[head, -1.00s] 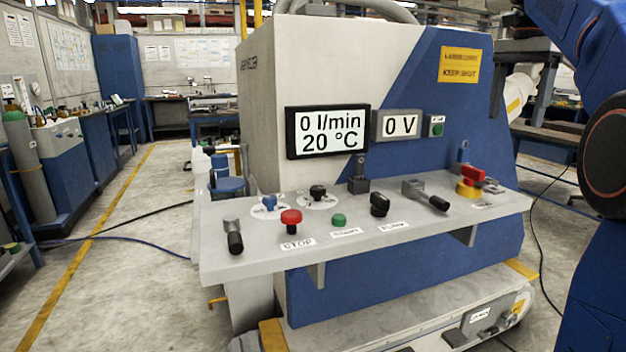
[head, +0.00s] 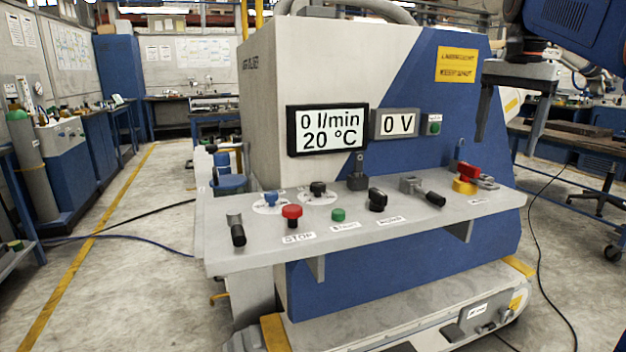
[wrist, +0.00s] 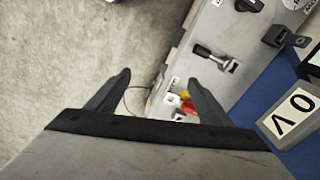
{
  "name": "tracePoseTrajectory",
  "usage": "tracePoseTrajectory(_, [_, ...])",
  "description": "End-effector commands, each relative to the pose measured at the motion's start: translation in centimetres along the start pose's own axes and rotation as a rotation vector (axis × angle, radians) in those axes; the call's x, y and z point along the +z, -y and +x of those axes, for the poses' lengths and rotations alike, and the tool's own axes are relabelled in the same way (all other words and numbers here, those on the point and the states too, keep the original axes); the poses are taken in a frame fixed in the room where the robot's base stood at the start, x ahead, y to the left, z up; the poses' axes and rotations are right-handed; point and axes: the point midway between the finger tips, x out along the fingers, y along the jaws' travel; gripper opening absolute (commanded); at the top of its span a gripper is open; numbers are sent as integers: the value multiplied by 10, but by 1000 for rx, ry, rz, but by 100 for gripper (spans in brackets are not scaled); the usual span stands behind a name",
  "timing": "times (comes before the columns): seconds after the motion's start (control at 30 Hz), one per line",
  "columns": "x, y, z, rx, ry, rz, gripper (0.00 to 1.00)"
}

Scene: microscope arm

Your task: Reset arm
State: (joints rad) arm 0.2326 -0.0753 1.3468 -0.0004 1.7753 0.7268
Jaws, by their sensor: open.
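My gripper (head: 508,118) is at the upper right of the head view, above the right end of the machine's grey control shelf (head: 262,256). Its two fingers point down, wide apart, with nothing between them. In the wrist view my gripper (wrist: 155,92) shows both dark fingers, the right one near a red and yellow switch. No separate arm named as a task object can be made out. The machine (head: 400,240) is white and blue, with a display (head: 328,130) reading 0 l/min and 20 °C and a smaller one (head: 396,124) reading 0 V.
The shelf carries a red STOP button (head: 292,212), a green button (head: 338,215), black knobs, levers (head: 429,195) and a red-handled yellow switch (head: 467,179). A yellow sign (head: 457,65) is on the machine. Floor at left is open. A workbench (head: 570,150) stands at right.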

Motion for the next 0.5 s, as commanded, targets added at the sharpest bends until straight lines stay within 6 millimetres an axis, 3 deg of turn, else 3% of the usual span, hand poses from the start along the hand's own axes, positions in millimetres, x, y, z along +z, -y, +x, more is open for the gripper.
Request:
tracePoseTrajectory(0.27, [70, -28, 56, -53, -58, -238, 73])
tracePoseTrajectory(0.5, [126, -59, 118, -94, -116, -442, 73])
